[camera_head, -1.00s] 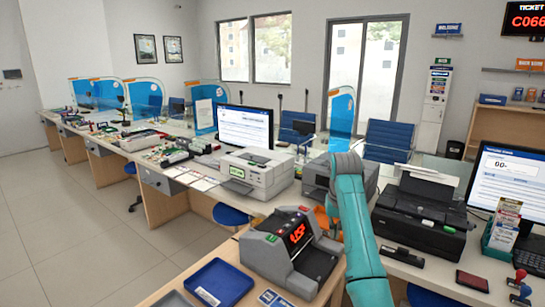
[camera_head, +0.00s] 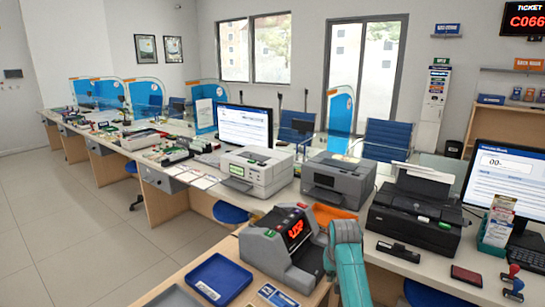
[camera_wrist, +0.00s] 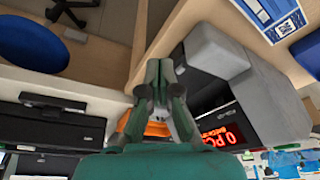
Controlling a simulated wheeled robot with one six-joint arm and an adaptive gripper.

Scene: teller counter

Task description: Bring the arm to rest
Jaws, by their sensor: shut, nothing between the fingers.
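My teal arm (camera_head: 347,262) shows at the lower middle of the head view, just right of the grey note-counting machine (camera_head: 285,240). My gripper (camera_wrist: 160,72) shows in the wrist view with its two dark green fingers together and nothing between them. In that view the counting machine (camera_wrist: 215,60) is close on the right and the wooden desk edge lies behind the fingertips. I cannot tell whether the fingers touch anything. In the head view the fingers themselves are hidden.
A blue tray (camera_head: 219,279) lies on the desk left of the counting machine. An orange tray (camera_head: 333,214) is behind it. A grey printer (camera_head: 338,180), a white printer (camera_head: 257,172) and a black printer (camera_head: 418,212) stand on the counter. Open floor is at left.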

